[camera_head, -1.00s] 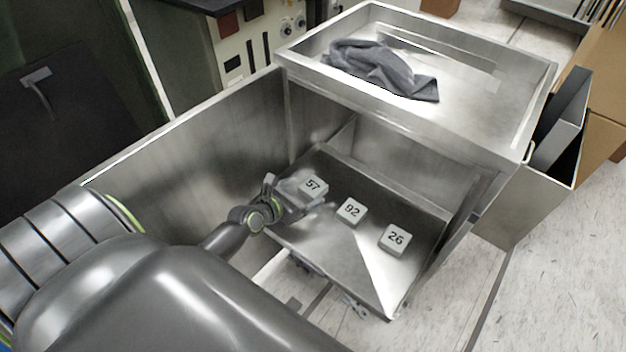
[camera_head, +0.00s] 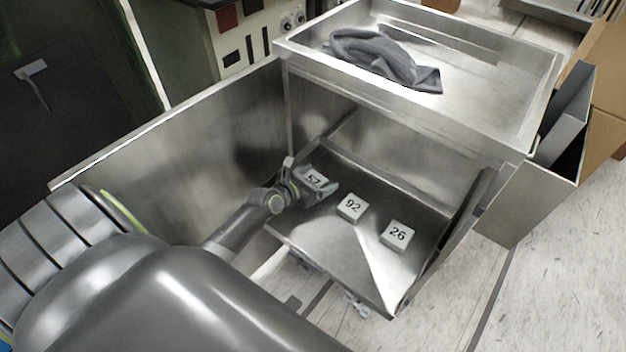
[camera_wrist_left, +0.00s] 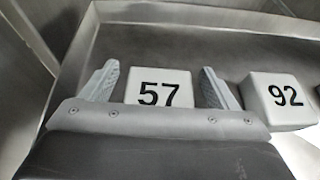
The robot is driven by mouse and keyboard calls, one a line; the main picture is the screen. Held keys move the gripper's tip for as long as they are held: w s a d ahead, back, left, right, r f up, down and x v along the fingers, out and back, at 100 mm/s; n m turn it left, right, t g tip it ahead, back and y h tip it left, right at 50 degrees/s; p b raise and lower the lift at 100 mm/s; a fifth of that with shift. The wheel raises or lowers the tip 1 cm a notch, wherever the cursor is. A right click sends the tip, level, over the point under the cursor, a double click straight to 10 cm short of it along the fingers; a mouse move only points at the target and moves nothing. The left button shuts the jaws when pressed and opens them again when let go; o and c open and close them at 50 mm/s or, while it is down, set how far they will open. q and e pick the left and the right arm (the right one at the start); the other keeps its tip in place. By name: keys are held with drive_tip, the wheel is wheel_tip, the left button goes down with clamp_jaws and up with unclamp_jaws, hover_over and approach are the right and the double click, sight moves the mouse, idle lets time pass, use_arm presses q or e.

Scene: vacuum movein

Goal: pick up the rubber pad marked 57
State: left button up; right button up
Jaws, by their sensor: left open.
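The rubber pad marked 57 (camera_head: 313,180) is a small pale block on the lower metal shelf, partly covered by my gripper in the head view. In the left wrist view the pad marked 57 (camera_wrist_left: 159,88) sits between the two fingers, with its lower part hidden by the gripper body. My left gripper (camera_head: 312,184) is open around it. In the left wrist view the fingers of the left gripper (camera_wrist_left: 160,84) stand on either side of the pad, with a gap at each side. My right gripper is not in view.
Pads marked 92 (camera_head: 352,206) and 26 (camera_head: 397,235) lie to the right on the same shelf (camera_head: 375,270). The metal side wall (camera_head: 190,135) stands at left. An upper tray (camera_head: 490,95) holds a grey cloth (camera_head: 385,60) above the shelf's back.

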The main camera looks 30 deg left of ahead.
sight(317, 177)
use_arm(q)
drive_tip(key=shift+c, duration=0.3)
drive_tip(key=c, duration=1)
drive_tip(key=shift+c, duration=0.2)
drive_tip(key=shift+r, duration=0.15)
